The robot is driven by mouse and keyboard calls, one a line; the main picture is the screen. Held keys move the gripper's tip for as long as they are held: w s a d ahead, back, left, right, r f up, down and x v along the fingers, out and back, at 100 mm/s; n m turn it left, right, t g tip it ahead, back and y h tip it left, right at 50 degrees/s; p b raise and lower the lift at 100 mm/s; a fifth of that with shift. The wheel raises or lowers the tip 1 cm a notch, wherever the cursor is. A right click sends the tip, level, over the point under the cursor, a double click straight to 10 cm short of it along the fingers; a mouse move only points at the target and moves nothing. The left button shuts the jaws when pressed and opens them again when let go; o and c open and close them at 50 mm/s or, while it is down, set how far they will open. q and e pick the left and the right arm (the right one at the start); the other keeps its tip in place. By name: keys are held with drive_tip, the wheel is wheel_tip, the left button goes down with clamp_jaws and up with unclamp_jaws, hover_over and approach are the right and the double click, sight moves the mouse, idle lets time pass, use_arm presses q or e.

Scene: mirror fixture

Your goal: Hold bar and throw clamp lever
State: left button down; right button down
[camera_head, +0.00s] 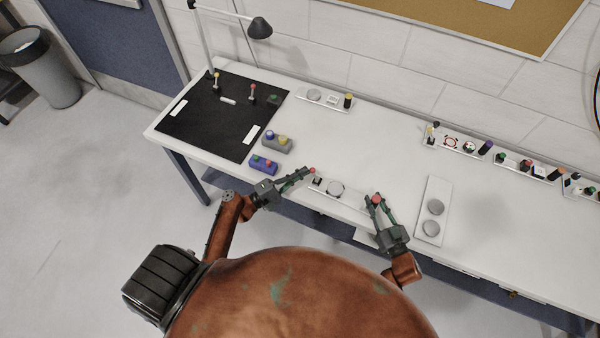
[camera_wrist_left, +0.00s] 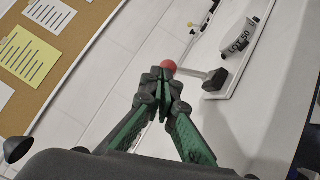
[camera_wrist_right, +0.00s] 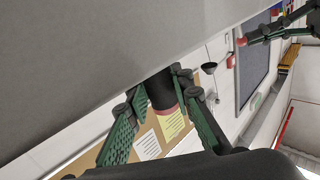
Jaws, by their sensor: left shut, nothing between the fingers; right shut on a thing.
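A white fixture plate (camera_head: 352,201) lies at the table's front edge, with a round grey part (camera_head: 336,188) on it. In the left wrist view a red ball (camera_wrist_left: 169,66) sits on a light rod by a dark block (camera_wrist_left: 216,80). My left gripper (camera_head: 307,173) is shut and empty, its fingertips at the red ball, touching or nearly so. My right gripper (camera_head: 374,200) is shut on a dark cylindrical bar (camera_wrist_right: 160,90) with a red end, right of the plate. Most of the bar's link to the fixture is hidden.
A purple block (camera_head: 263,164) and a grey block (camera_head: 277,145) with coloured knobs stand left of the fixture. A white plate with two discs (camera_head: 431,188) lies close right of my right gripper. A black mat (camera_head: 205,130) lies at left. The table middle is clear.

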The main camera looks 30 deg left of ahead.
use_arm(q)
drive_tip(key=shift+d+r, duration=0.45)
drive_tip(key=shift+d, duration=0.2)
drive_tip(key=shift+d+r, duration=0.4)
drive_tip(key=shift+d, duration=0.2)
drive_tip(key=shift+d+r, duration=0.2)
drive_tip(key=shift+d, duration=0.75)
drive_tip(key=shift+a, duration=0.1)
drive_tip(key=s+a+r, duration=0.6)
drive_tip(key=s+a, duration=0.1)
drive_tip(key=s, duration=0.2)
drive_tip(key=shift+r, duration=0.1)
use_arm(e)
drive_tip(key=c, duration=1.6)
unclamp_jaws()
